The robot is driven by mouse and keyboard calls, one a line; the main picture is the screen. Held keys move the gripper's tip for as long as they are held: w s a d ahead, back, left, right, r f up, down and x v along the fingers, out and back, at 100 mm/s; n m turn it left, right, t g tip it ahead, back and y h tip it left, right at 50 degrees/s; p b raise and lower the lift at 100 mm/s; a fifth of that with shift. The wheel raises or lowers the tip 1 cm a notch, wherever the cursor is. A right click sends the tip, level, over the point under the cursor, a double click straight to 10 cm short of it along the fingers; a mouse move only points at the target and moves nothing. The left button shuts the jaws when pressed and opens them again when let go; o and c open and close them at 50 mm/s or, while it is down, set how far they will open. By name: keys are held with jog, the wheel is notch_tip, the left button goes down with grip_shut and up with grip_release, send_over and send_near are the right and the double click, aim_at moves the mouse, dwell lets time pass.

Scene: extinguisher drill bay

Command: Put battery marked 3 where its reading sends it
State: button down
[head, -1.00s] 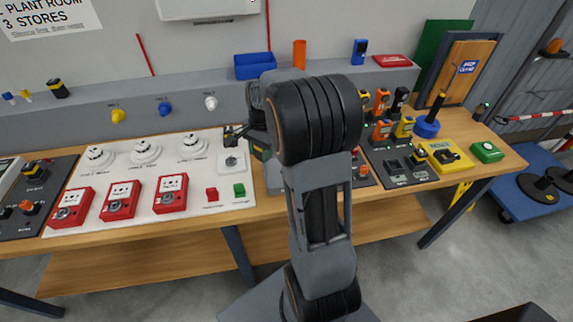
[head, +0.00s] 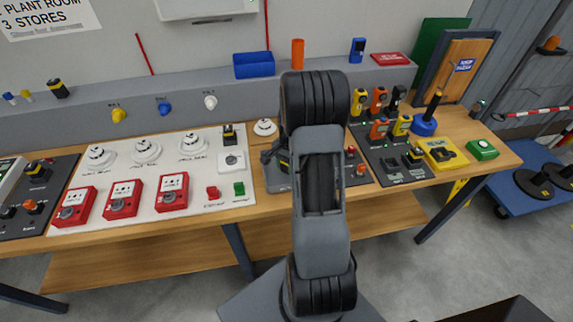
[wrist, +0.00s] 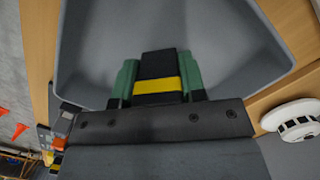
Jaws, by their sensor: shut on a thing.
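A black battery with a yellow band (wrist: 158,65) is between the green fingertips of my gripper (wrist: 157,88) in the wrist view. The gripper is shut on it, over the grey tray (wrist: 90,40). Its number is not readable. In the head view my arm hides much of the gripper and tray (head: 278,186); a bit of yellow on black shows beside the arm. Another black and yellow battery-like block (head: 229,133) stands on the white board, above a white square unit (head: 231,160). I cannot tell its mark or whether the held battery touches the tray floor.
Left of the tray, the white board (head: 130,215) carries red call points (head: 122,199) and round detectors. A white detector (head: 265,127) stands just behind the tray.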

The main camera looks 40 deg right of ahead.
jog(key=shift+f, duration=0.15)
jog(key=shift+f, duration=0.1)
jog(key=c, duration=0.7)
grip_release()
jog(key=r, duration=0.3)
jog(key=d+r+b, duration=0.1)
jog(key=r, duration=0.7)
jog(key=shift+w+d+r+b, duration=0.15)
jog(key=shift+w+b, duration=0.05)
jog(key=shift+b, duration=0.1)
jog(key=shift+a+r+n, duration=0.4)
jog(key=shift+a+r, duration=0.35)
jog(key=shift+r, duration=0.25)
jog(key=shift+s+a+r+n+t+h, duration=0.25)
jog(key=shift+s+a+r+n+t, duration=0.65)
jog(key=shift+s+a+n, duration=1.9)
jog(key=shift+s+a+r+n+t+h, duration=0.2)
jog(key=shift+s+a+r+n+t, duration=1)
jog(key=shift+a, duration=2.7)
jog(key=shift+s+a+r+n+t+h, duration=0.3)
jog(key=shift+s+a+r+n, duration=0.45)
jog(key=shift+s+a+n, duration=2.2)
jog(key=shift+w+a+m, duration=0.25)
jog(key=shift+w+a, duration=0.15)
jog(key=shift+w, duration=0.2)
